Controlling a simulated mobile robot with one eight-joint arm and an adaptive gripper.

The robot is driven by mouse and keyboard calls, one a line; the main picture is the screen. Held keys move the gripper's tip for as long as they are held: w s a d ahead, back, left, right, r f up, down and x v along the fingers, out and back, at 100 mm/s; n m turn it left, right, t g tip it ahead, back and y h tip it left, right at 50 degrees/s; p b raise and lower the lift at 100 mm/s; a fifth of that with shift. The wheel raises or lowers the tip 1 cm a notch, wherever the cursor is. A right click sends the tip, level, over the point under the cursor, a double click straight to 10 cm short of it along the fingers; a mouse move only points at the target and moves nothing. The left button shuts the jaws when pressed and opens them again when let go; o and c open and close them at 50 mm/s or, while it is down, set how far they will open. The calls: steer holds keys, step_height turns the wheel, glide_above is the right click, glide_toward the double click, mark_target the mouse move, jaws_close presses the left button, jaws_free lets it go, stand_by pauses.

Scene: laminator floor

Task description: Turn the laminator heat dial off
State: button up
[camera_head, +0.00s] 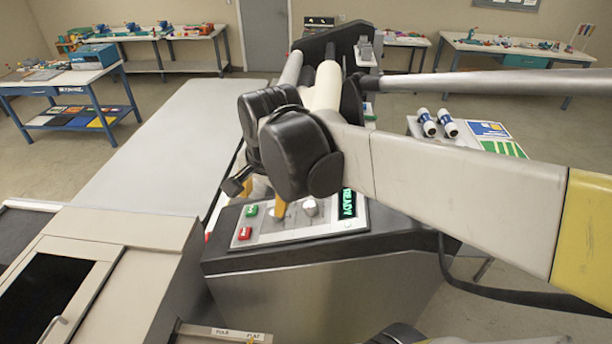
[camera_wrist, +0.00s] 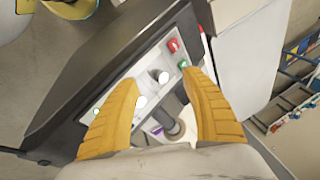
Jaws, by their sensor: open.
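The laminator's control panel (camera_head: 290,228) faces up on a dark console, with a silver round knob (camera_head: 310,206) beside a lit green READY display (camera_head: 347,204).
A green button (camera_head: 251,210) and a red button (camera_head: 244,233) sit at the panel's left edge. The laminator's rollers (camera_head: 327,85) rise behind it. A long grey table (camera_head: 165,140) stands left, and a side table with two rolls (camera_head: 438,124) right.

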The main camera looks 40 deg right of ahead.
steer(key=w+d+f+m+g, duration=0.1)
steer(key=w+d+m+g, duration=0.1)
steer(key=d+m, duration=0.65)
steer(key=m+g, duration=0.2)
steer(key=m, duration=0.6)
glide_toward(310, 204)
steer(key=shift+y, duration=0.3)
steer(key=f, duration=0.6)
steer(key=d+f+p, duration=0.1)
steer(key=f, duration=0.3)
steer(key=shift+s, duration=0.1)
steer(key=c, duration=1.2)
